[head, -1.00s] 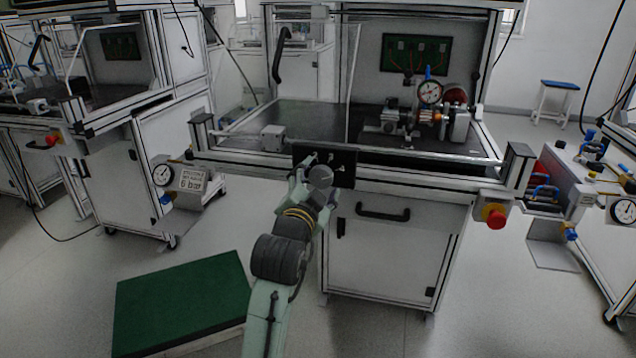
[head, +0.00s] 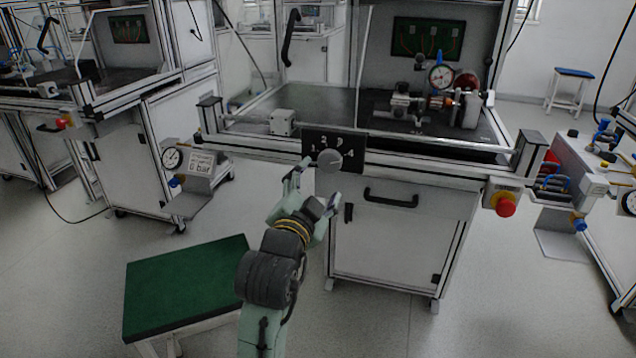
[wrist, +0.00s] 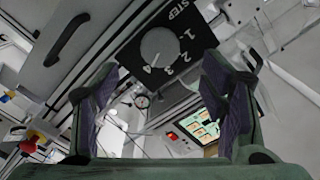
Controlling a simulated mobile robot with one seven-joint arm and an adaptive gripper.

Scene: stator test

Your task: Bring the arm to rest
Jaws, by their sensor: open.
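My gripper (head: 313,192) is open and empty in the head view, just below and in front of the black dial panel (head: 353,166) on the front of the middle bench. The panel carries a round grey knob (head: 329,161) with numbers around it. In the wrist view the two fingers (wrist: 158,108) stand wide apart with nothing between them close up. The knob (wrist: 160,47) and the word STEP on the panel (wrist: 197,38) show beyond the fingers, apart from them. My arm reaches up from the bottom of the head view.
A green-topped platform (head: 188,287) stands on the floor left of my arm. A red emergency button (head: 505,205) juts from the bench's right front, and a cabinet handle (head: 391,197) sits under the panel. A gauge stand (head: 195,180) is at the left. Floor between is clear.

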